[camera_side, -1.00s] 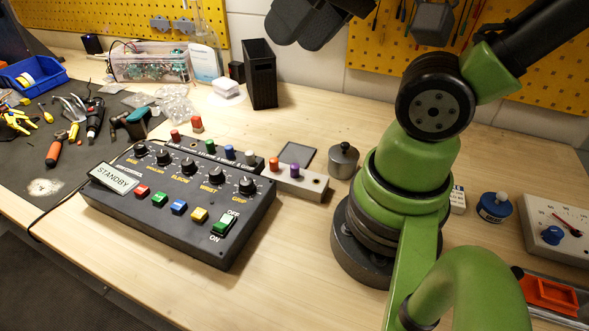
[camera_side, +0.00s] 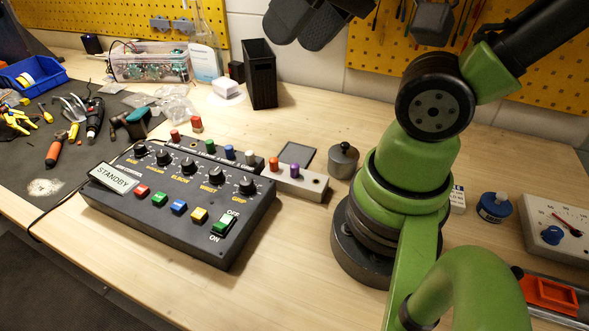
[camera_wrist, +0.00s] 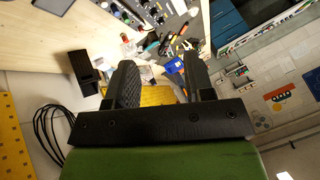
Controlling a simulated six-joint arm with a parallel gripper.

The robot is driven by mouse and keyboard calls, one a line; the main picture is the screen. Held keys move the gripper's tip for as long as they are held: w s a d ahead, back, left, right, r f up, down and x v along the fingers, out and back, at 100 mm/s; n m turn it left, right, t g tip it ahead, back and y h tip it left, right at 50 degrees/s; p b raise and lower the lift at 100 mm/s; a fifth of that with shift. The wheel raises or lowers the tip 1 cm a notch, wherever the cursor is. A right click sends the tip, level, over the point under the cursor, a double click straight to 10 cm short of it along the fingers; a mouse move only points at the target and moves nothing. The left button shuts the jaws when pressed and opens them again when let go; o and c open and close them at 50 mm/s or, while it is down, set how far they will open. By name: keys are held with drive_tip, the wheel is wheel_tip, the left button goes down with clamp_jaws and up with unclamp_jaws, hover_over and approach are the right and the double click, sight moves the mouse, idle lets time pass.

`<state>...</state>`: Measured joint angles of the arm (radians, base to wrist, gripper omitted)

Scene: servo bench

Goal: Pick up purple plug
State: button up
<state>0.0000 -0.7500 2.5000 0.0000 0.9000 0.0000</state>
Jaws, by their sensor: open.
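The purple plug (camera_side: 294,170) stands upright in the light grey block (camera_side: 313,184) in the side view, beside an orange plug (camera_side: 273,163). My gripper (camera_wrist: 158,75) is open and empty in the wrist view, with two dark textured fingers well apart. In the side view the dark finger parts (camera_side: 305,22) show at the top edge, high above the bench and far from the purple plug. I cannot make out the purple plug in the wrist view.
The black control box (camera_side: 180,205) with knobs and buttons lies left of the grey block. A metal weight with a knob (camera_side: 343,160) stands close to the block's right. A tall black bin (camera_side: 260,74) stands behind. Bare wood (camera_side: 290,250) lies in front.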

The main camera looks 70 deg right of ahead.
drive_tip(key=m+g+h, duration=0.2)
drive_tip(key=m+g, duration=0.3)
drive_tip(key=g, duration=0.2)
hover_over(295, 166)
wheel_tip(295, 166, down, 18)
drive_tip(key=shift+w+d+f, duration=0.1)
drive_tip(key=shift+f, duration=4.9)
clamp_jaws()
